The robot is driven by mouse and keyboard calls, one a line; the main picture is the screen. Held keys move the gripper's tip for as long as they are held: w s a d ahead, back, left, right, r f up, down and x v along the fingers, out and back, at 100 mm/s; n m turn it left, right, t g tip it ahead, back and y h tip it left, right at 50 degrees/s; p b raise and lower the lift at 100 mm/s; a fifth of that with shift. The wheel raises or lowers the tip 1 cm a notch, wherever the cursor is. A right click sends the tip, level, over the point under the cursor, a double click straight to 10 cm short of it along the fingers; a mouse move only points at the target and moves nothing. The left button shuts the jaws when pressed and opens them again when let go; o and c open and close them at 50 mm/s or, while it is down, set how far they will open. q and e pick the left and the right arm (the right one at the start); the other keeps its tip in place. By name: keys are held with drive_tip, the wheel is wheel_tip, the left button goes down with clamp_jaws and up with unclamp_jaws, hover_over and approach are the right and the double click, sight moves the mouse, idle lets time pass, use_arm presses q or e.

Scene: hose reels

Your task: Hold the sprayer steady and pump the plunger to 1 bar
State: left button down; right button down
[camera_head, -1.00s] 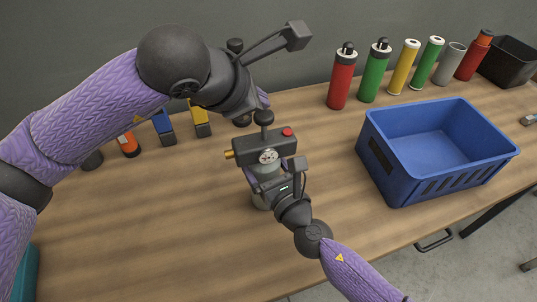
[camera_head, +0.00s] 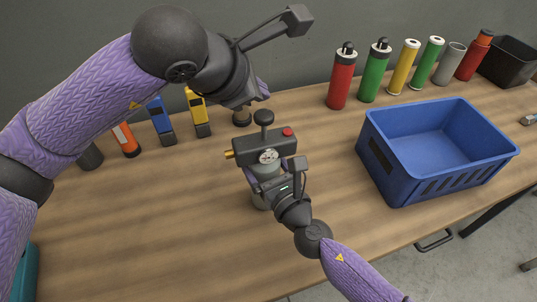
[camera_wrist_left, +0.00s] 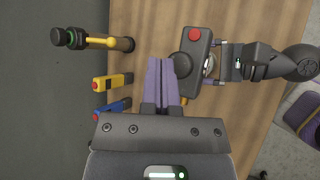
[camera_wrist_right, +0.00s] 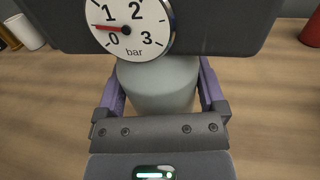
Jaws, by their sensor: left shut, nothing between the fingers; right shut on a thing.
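The sprayer has a grey body (camera_head: 261,200), a dark head (camera_head: 252,151) with a red button, and a round gauge (camera_head: 269,156). In the right wrist view the gauge's red needle (camera_wrist_right: 106,28) points left, between 0 and 1 bar. The black plunger knob (camera_head: 263,117) stands above the head on its shaft. My left gripper (camera_head: 262,91) is shut and empty, just above and behind the knob in the head view; its fingers partly cover the knob in the left wrist view (camera_wrist_left: 181,64). My right gripper (camera_wrist_right: 160,85) is shut around the sprayer's grey body below the head.
A blue crate (camera_head: 384,183) stands to the right. Several bottles and cylinders, including a red one (camera_head: 342,80), line the back right near a black bin (camera_head: 508,61). Yellow (camera_head: 198,112) and blue (camera_head: 160,120) tools stand at the back left.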

sight(256, 121)
use_arm(q)
wheel_tip(256, 121, up, 2)
drive_tip(key=shift+r, duration=0.1)
wheel_tip(256, 121, down, 8)
drive_tip(key=shift+f, duration=0.5)
drive_tip(key=shift+s+f, duration=0.1)
drive_tip(key=shift+f, duration=0.1)
idle(1.4)
drive_tip(key=shift+a+f, duration=0.1)
drive_tip(key=shift+f, duration=0.45)
drive_tip(key=shift+r, duration=3.35)
